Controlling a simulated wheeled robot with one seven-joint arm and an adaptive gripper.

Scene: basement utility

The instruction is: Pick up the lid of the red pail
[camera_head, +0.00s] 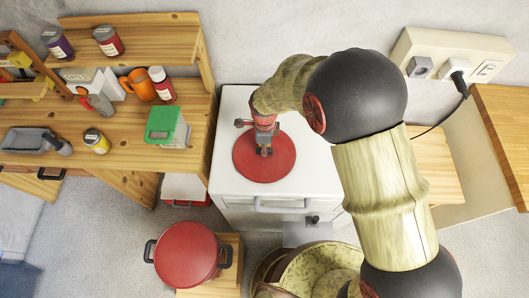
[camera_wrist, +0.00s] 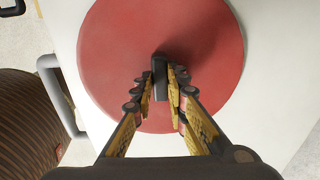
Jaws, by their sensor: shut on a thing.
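The lid is a round red disc (camera_head: 247,165) on the white cabinet top, with a small dark handle in its middle. It fills much of the wrist view (camera_wrist: 112,62), where the dark handle (camera_wrist: 159,77) stands between the fingers. My gripper (camera_head: 265,149) comes down over the lid's middle and is shut on the handle; its fingers also show in the wrist view (camera_wrist: 160,88). I cannot tell whether the lid rests on the top or hangs just above it. A red pail (camera_head: 186,253) with dark side handles stands lower left on a wooden stand.
The white cabinet (camera_head: 318,175) has clear surface around the lid. A wooden workbench (camera_head: 126,125) at the left holds a green-topped box (camera_head: 167,127), an orange mug (camera_head: 139,84) and several bottles. An outlet panel (camera_head: 450,55) is on the back right. A ribbed brown container (camera_wrist: 28,120) is at the wrist view's left.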

